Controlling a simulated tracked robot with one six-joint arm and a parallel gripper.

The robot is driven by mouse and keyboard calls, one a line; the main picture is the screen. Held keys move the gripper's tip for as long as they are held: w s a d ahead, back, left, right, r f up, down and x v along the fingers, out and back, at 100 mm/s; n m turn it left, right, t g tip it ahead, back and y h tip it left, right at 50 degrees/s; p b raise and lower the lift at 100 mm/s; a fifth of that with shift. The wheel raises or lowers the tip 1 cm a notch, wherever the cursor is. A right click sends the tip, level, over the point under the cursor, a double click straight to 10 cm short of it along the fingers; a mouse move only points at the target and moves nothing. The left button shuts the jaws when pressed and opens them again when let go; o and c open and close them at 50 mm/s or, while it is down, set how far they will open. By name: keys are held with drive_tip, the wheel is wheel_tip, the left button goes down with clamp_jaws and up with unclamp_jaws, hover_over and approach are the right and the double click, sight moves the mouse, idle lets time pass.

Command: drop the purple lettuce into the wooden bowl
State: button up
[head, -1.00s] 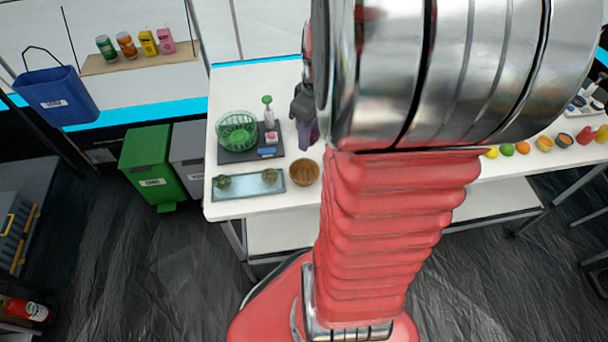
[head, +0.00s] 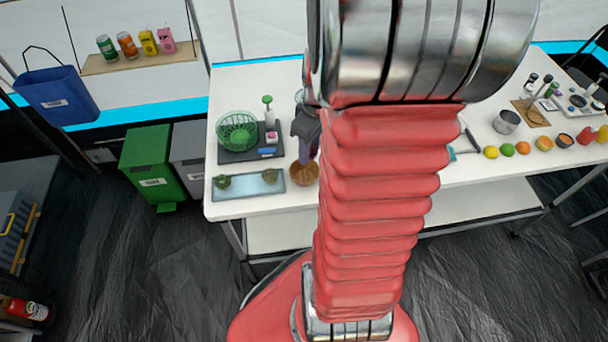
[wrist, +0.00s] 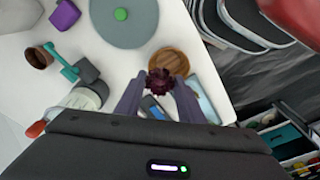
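The purple lettuce (wrist: 160,81) is a small dark ruffled head between my gripper's fingertips in the wrist view. My gripper (wrist: 160,88) is closed about it, a finger on each side. The round brown wooden bowl (wrist: 171,61) shows just beyond the lettuce, which overlaps its near edge in that view. In the head view my gripper (head: 309,150) points down above the back of the wooden bowl (head: 304,175). The lettuce cannot be made out clearly there.
Left of the bowl are a blue-grey tray (head: 240,193) with green items and a dark board (head: 237,156) bearing a green wire basket (head: 238,131). Fruit, including a yellow lemon (head: 491,152), lines the table to the right. My arm hides the middle of the table.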

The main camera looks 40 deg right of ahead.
drive_tip(key=o, duration=0.5)
drive_tip(key=shift+c, duration=0.2)
drive_tip(key=shift+r, duration=0.1)
wheel_tip(320, 180, up, 14)
drive_tip(key=s, duration=0.1)
drive_tip(key=shift+s+d+f, duration=0.15)
drive_tip(key=shift+s+f, duration=0.05)
drive_tip(key=shift+f, duration=0.05)
idle(0.8)
drive_tip(key=s+a+r+m+t, duration=0.1)
drive_tip(key=a+r+t, duration=0.1)
drive_tip(key=a, duration=1)
drive_tip(key=s+a+r+m+t, duration=0.1)
drive_tip(key=a+r+t, duration=0.1)
drive_tip(key=a, duration=1)
drive_tip(key=shift+s+r+m, duration=0.3)
drive_tip(key=shift+s, duration=0.05)
